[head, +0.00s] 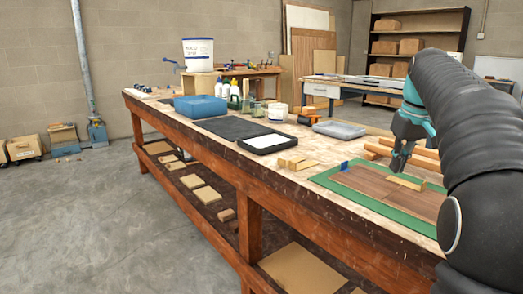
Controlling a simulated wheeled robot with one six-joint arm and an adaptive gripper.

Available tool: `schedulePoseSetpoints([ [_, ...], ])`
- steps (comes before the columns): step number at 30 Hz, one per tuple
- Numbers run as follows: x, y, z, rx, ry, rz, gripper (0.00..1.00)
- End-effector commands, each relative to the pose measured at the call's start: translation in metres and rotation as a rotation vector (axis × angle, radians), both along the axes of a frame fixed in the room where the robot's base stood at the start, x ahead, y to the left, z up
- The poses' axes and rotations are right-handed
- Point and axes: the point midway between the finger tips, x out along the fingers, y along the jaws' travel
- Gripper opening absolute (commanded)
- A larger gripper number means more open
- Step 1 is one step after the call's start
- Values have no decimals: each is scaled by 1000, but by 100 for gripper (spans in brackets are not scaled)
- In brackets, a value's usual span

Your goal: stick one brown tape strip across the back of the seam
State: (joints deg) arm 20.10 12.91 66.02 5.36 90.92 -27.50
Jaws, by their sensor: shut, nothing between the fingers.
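My gripper (398,163) is at the right, pointing down over the work area. Its fingers are shut and hold nothing. Below it, brown wood sheets (360,179) lie flat on a green mat (330,184) at the bench's near right end. A thin line runs across the brown wood, but I cannot tell whether it is the seam. A pale wooden block (406,182) lies on the sheets just below the fingertips; I cannot tell whether they touch. A small blue piece (344,166) stands at the sheets' far left corner. I cannot make out a brown tape strip.
Small wood blocks (296,164) and a black-rimmed white tray (265,142) lie left of the mat. A grey tray (339,130) is behind. Wooden bars (415,153) lie behind my gripper. A blue bin (200,107) and bottles stand farther off. The bench's front edge is clear.

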Motion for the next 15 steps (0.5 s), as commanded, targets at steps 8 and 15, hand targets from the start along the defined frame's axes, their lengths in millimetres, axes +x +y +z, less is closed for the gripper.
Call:
schedulePoseSetpoints([
  [8,0,0,-4,0,0,0,0],
  [15,0,0,-8,0,0,0,0],
])
